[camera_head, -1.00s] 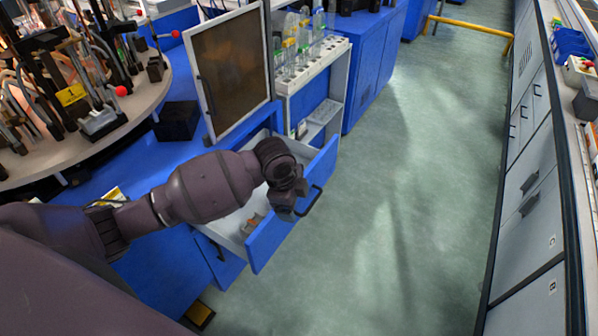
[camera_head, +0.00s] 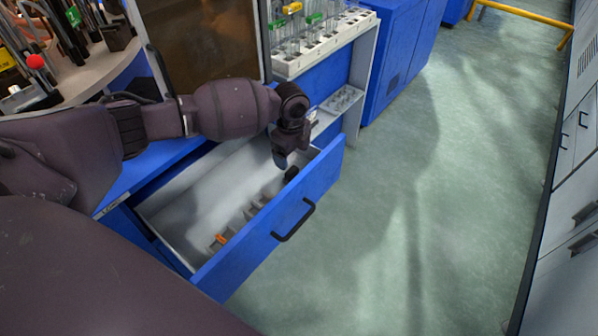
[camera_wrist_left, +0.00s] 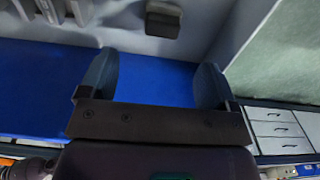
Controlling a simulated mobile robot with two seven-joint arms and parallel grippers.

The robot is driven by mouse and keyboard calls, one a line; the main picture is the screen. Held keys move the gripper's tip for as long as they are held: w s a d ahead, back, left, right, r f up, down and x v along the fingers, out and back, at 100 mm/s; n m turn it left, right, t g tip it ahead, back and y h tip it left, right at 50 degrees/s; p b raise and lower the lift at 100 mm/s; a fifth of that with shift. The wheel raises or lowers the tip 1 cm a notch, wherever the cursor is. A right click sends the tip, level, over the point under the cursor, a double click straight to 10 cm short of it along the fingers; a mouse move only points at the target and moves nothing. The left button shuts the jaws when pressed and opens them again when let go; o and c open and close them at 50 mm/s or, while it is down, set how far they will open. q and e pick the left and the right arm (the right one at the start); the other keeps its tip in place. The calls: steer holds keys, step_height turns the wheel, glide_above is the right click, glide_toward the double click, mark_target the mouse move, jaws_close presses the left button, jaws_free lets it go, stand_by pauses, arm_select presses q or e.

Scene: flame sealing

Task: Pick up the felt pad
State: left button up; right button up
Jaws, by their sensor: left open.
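My left gripper (camera_head: 281,156) hangs over the right end of an open blue-fronted drawer (camera_head: 264,238), fingers pointing down. In the left wrist view its two fingers (camera_wrist_left: 153,82) are wide apart with nothing between them. A small dark piece (camera_head: 291,173) lies in the drawer just beside the fingertips. A grey-brown block (camera_wrist_left: 162,20) shows ahead of the fingers at the top of the wrist view, apart from them; it may be the felt pad, but I cannot tell for sure. My right gripper is not in view.
Grey holders and an orange piece (camera_head: 221,238) lie along the drawer's front side. The drawer handle (camera_head: 293,221) juts outward. A white tube rack (camera_head: 322,42) stands on the cabinet behind. The green floor (camera_head: 430,200) to the right is clear.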

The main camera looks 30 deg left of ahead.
mark_target(293, 171)
arm_select(q)
steer(key=shift+s+f, duration=0.1)
steer(key=shift+f, duration=0.3)
step_height(293, 171, down, 4)
steer(key=shift+s+r+b, duration=0.1)
steer(key=shift+b, duration=0.45)
steer(key=shift+f, duration=0.4)
steer(key=f+b, duration=0.1)
steer(key=f, duration=0.3)
steer(key=shift+w+b, duration=0.2)
steer(key=shift+b, duration=0.1)
steer(key=shift+f, duration=0.4)
steer(key=shift+w+f, duration=0.1)
steer(key=shift+c, duration=1)
steer(key=c, duration=0.7)
steer(key=shift+c, duration=0.6)
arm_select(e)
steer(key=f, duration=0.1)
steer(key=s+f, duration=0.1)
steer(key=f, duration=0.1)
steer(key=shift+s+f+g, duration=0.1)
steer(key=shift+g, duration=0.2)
